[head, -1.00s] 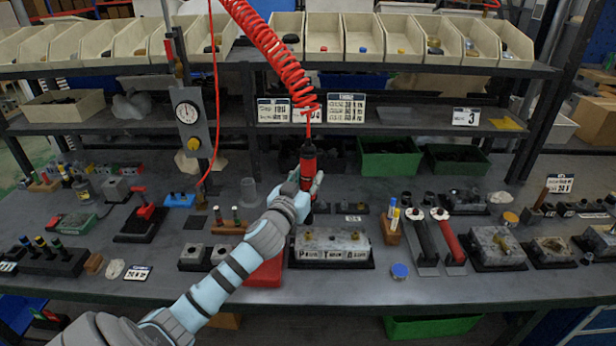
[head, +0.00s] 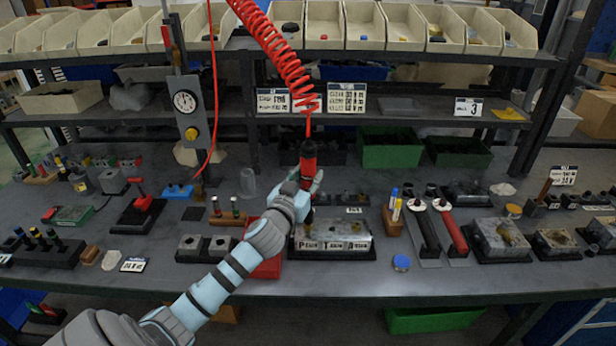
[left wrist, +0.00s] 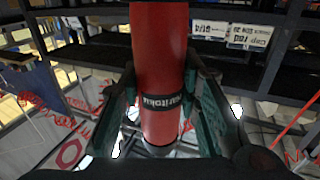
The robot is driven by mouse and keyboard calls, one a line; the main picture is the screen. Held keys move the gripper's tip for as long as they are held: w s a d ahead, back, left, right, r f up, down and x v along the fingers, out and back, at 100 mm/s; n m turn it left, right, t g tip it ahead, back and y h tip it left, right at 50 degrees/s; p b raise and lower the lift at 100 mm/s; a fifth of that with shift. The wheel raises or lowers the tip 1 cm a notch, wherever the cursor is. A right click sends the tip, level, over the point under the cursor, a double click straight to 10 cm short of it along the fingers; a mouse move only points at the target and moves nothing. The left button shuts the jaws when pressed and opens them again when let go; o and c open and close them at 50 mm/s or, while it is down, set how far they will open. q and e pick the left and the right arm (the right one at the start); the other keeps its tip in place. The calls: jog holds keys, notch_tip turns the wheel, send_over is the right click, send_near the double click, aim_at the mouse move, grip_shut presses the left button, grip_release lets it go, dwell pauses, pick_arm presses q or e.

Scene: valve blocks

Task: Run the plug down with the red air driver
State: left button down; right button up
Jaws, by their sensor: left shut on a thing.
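The red air driver (head: 308,158) hangs upright on a coiled red hose above the workbench. My left gripper (head: 309,181) is shut around its body. In the left wrist view, the driver (left wrist: 158,60) stands between the two fingers of the gripper (left wrist: 160,120). The driver's black lower end points down at the left part of the grey valve block (head: 350,232), which has lettered labels on its front. I cannot tell whether the tip touches the block. The plug cannot be made out under the driver. My right gripper is not in view.
A red pad (head: 266,266) lies left of the block, partly behind my arm. A marker holder (head: 392,220) and two handled tools (head: 452,232) stand to the right. A blue cap (head: 401,262) lies near the front edge. Shelves with bins (head: 364,25) rise behind.

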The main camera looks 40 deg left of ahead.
aim_at(308, 187)
pick_arm(q)
jog(key=shift+s+f+b, duration=0.1)
jog(key=shift+f+b, duration=1.25)
jog(key=shift+f, duration=0.15)
dwell(3.2)
jog(key=shift+r, duration=0.15)
